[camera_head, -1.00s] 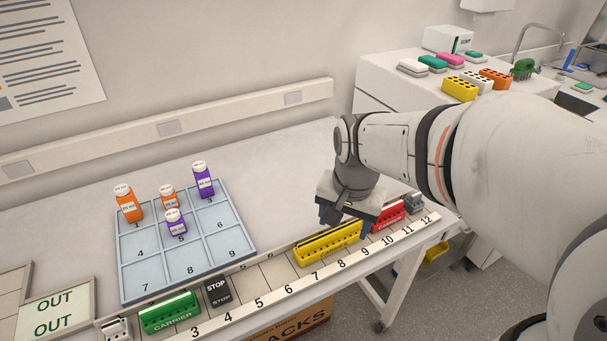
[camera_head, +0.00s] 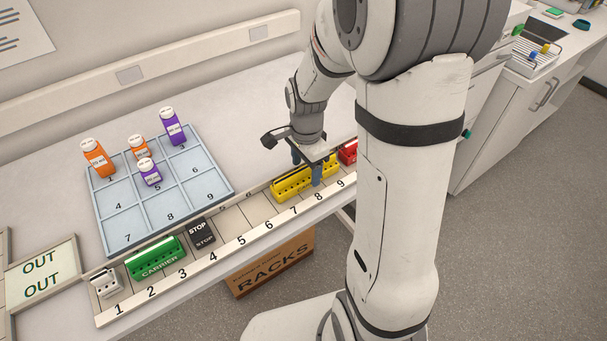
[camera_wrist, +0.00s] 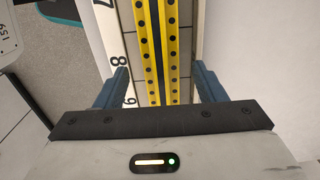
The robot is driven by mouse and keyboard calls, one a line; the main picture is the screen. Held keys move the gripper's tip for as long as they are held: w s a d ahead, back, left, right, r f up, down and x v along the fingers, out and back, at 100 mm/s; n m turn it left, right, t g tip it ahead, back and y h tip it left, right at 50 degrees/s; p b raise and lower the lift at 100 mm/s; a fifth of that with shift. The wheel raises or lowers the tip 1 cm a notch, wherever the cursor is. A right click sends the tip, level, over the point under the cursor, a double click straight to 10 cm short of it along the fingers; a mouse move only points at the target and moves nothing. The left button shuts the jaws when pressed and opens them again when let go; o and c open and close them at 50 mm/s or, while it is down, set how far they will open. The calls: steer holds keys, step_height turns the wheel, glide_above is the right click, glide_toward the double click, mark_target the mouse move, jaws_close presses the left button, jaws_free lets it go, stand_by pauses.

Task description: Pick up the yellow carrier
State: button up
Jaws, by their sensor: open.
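The yellow carrier (camera_head: 292,186) sits in the numbered rail along the table's front edge, near numbers 7 and 8. In the wrist view the yellow carrier (camera_wrist: 150,50) runs lengthwise between my fingers, with dark holes along its sides. My gripper (camera_head: 307,170) points down over the carrier's right end. Its blue fingers stand on either side of it, open, with a gap showing on both sides in the wrist view (camera_wrist: 158,88). Part of the carrier's right end is hidden by my gripper in the head view.
A green carrier (camera_head: 155,259), a black STOP block (camera_head: 200,233) and a white block (camera_head: 105,283) sit in the rail to the left. A red carrier (camera_head: 348,153) is close on the right, partly hidden by my arm. A blue tray (camera_head: 118,230) holds several bottles.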

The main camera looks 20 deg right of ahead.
steer(key=shift+f, duration=0.45)
steer(key=c, duration=1.2)
